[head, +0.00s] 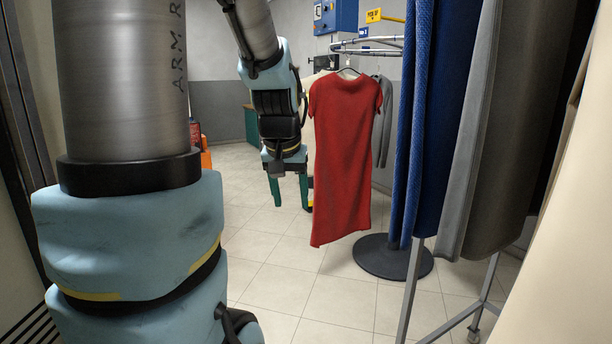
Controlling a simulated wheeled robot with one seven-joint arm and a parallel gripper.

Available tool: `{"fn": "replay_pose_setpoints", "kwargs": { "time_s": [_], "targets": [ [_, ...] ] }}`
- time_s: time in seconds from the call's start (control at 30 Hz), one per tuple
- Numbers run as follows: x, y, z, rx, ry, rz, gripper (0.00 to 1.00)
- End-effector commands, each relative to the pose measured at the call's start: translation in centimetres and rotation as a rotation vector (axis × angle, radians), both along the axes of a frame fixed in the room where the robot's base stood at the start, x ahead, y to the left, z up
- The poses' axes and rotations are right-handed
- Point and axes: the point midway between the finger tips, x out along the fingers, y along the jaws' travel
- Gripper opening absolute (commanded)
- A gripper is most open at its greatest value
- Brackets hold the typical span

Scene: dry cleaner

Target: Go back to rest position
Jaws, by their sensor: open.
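My gripper (289,191) hangs at the end of my arm near the middle of the head view, pointing down. Its two green fingers are apart, and I see nothing between them. A red dress (344,150) on a hanger hangs just right of my gripper, from a round metal rail (372,44). The dress overlaps the gripper's right side in the picture; I cannot tell if they touch.
Blue and grey garments (436,120) hang close on the right, above a metal rack frame (411,290). A blue wall box (336,15) is at the back. Floor (270,285) below my gripper is clear.

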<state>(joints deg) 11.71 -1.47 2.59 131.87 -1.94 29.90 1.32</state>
Motion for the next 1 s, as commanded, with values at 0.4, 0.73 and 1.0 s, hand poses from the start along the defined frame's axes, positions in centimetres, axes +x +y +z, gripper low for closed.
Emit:
{"fn": "replay_pose_setpoints", "kwargs": {
  "time_s": [0.4, 0.73, 1.0],
  "targets": [
    [-9.7, 3.5, -8.2, 0.042, 0.203, 0.058, 0.59],
    [-9.7, 3.4, -8.2, 0.042, 0.202, 0.057, 0.59],
    [-9.7, 3.4, -8.1, 0.041, 0.201, 0.057, 0.59]
  ]
}}
